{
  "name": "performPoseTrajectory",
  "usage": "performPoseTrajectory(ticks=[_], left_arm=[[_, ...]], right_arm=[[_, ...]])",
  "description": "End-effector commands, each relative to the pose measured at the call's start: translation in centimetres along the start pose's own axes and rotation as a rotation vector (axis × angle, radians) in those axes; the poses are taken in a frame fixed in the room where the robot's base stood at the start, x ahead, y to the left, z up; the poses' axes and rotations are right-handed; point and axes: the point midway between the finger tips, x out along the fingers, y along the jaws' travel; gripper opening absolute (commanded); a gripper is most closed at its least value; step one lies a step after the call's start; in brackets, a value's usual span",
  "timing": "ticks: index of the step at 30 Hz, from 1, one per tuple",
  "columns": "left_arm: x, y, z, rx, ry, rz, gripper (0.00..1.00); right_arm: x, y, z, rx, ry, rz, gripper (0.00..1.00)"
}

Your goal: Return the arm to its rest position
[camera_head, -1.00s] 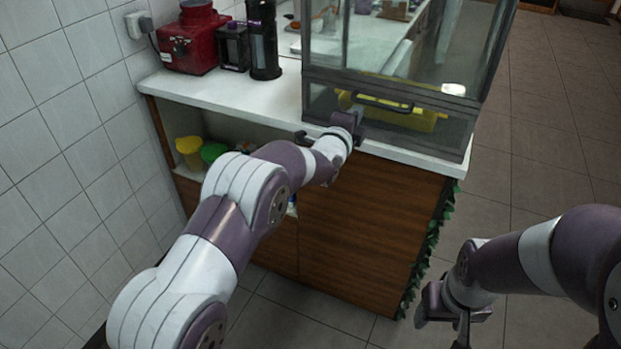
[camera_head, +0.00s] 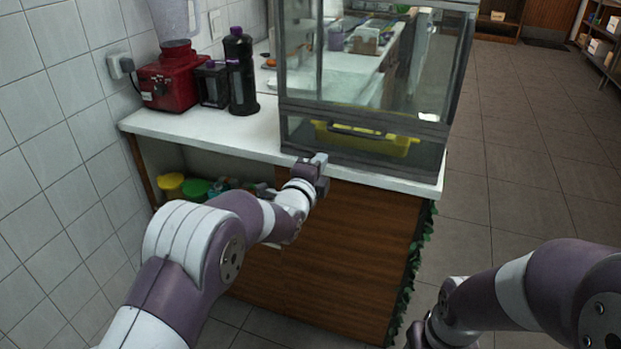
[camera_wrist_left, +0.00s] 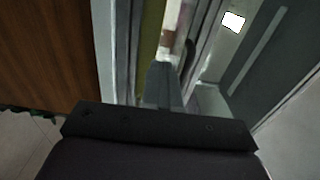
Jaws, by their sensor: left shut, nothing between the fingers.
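My left arm (camera_head: 195,240) reaches in from the lower left. Its gripper (camera_head: 318,160) is shut and empty, just in front of the glass case (camera_head: 290,132), near the counter's front edge. In the left wrist view the closed fingers (camera_wrist_left: 164,85) point toward the case and counter edge, with nothing between them. My right arm (camera_head: 555,292) is low at the right. Its gripper (camera_head: 418,335) is cut off by the bottom edge, so its fingers cannot be judged.
The glass case stands on a white counter (camera_head: 190,130) and has a dark handle (camera_head: 358,131) and a yellow tray (camera_head: 400,146) inside. A red appliance (camera_head: 170,80) and black bottle (camera_head: 240,72) stand left. Yellow (camera_head: 170,183) and green (camera_head: 195,190) lids show below. Floor at right is clear.

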Motion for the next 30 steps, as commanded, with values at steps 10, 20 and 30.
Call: performPoseTrajectory(ticks=[10, 20, 30], left_arm=[[-4.8, 0.1, 0.0, -0.04, -0.001, 0.007, 0.0], [-20.8, 15.3, 2.4, -1.047, -0.613, 0.812, 0.0], [-41.3, 14.1, 3.9, -1.456, -1.346, 0.975, 0.0]], right_arm=[[-0.1, 0.0, 0.0, 0.0, 0.0, 0.0, 0.62], [-0.1, 0.0, 0.0, 0.0, 0.0, 0.0, 0.62], [-0.1, 0.0, 0.0, 0.0, 0.0, 0.0, 0.62]])
